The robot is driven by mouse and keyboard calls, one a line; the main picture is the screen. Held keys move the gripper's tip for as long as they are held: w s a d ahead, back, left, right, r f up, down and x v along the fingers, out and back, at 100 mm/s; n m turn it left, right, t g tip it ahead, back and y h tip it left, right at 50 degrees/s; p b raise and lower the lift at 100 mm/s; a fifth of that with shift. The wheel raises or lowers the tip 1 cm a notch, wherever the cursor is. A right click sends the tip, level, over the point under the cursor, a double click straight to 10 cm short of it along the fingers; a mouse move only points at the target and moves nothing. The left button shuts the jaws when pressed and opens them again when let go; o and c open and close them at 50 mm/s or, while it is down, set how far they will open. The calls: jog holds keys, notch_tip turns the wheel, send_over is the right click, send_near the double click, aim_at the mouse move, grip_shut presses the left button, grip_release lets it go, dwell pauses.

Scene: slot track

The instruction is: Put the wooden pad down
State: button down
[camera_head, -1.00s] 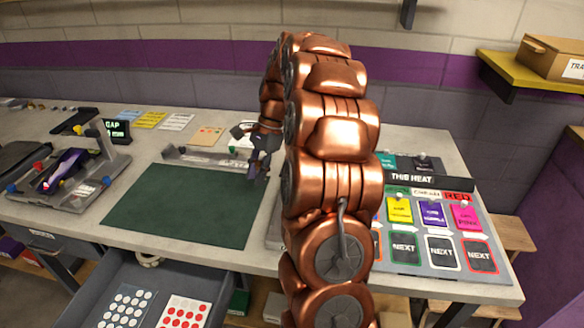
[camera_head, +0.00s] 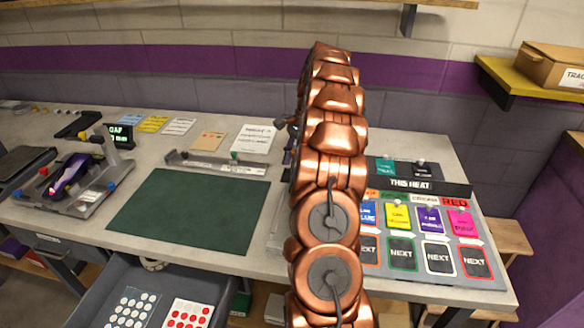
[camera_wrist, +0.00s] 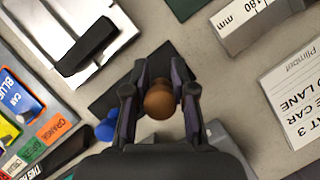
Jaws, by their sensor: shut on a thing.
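My gripper (camera_wrist: 160,80) has its two dark fingers closed around the wooden pad (camera_wrist: 158,103) in the wrist view. Only a round brown knob-like part of the pad shows between the fingers. A dark flat piece lies behind it, and I cannot tell whether it belongs to the pad. Whether the pad touches the bench is unclear. In the head view my copper arm hides the pad and most of my gripper, which is right of the green mat (camera_head: 190,212).
The heat board (camera_head: 480,240) with coloured cards stands at the right. A metal tray with a black block (camera_wrist: 88,45) and a blue knob (camera_wrist: 105,130) are near my gripper. A printed card (camera_head: 254,138) lies at the back. The green mat is clear.

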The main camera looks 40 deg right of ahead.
jog(key=shift+f+p, duration=0.55)
jog(key=shift+f, duration=1.2)
jog(key=shift+f, duration=0.1)
jog(key=c, duration=1)
grip_release()
jog(key=shift+o, duration=0.2)
jog(key=shift+b+v, duration=0.55)
jog(key=shift+v, duration=1.65)
jog(key=p+v, duration=0.6)
jog(key=v, duration=0.1)
jog(key=shift+r+p, duration=0.35)
jog(key=shift+p, duration=0.05)
